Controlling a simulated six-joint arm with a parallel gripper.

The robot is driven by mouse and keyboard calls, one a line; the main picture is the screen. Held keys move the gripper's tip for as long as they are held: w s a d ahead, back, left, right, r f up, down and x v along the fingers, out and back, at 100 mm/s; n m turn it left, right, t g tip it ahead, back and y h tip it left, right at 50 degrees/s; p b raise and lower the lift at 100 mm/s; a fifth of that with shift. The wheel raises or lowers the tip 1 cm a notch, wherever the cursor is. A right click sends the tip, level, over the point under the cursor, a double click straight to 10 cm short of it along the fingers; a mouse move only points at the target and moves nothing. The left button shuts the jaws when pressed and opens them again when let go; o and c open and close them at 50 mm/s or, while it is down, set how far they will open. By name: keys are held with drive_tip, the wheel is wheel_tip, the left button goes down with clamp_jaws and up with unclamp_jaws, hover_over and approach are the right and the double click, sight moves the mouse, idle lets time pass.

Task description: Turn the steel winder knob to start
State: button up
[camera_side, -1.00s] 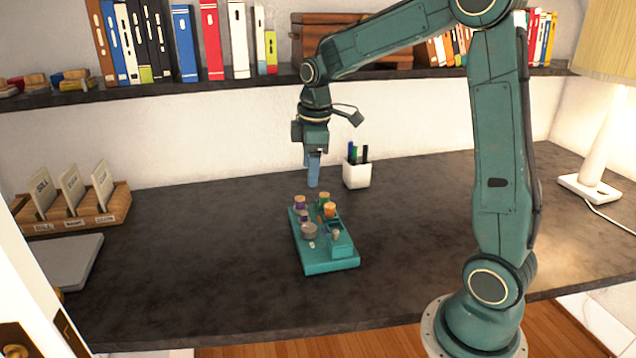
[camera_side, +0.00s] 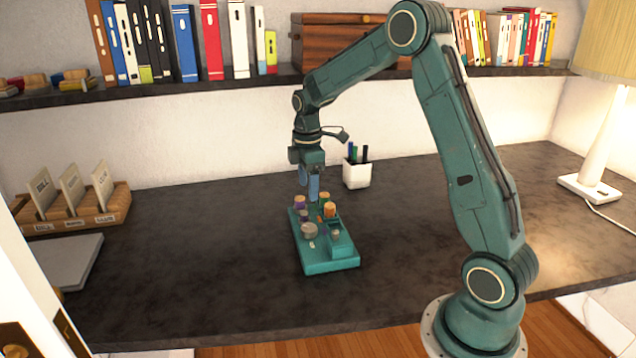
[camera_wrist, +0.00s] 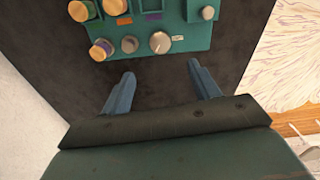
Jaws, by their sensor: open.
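A teal device (camera_side: 330,263) lies on the dark desk; its base also shows at the top of the wrist view (camera_wrist: 182,37). A large round grey metal knob (camera_side: 309,230), apparently the steel winder knob, sits on its left side. In the wrist view this knob (camera_wrist: 160,42) has a pale pointer mark and lies just beyond the fingertips. A smaller grey knob (camera_side: 336,235) stands on a raised block; it also shows at the wrist view's top (camera_wrist: 207,13). My gripper (camera_side: 313,198) hangs above the device's far end. Its fingers (camera_wrist: 161,70) are apart and empty.
A white pen cup (camera_side: 357,174) stands behind. A card holder (camera_side: 80,216) is at left. The desk around the device is mostly clear.

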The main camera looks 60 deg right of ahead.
sight(309, 227)
wheel_tip(309, 227, down, 13)
drive_tip(key=shift+r, duration=0.1)
idle(0.5)
drive_tip(key=c, duration=1)
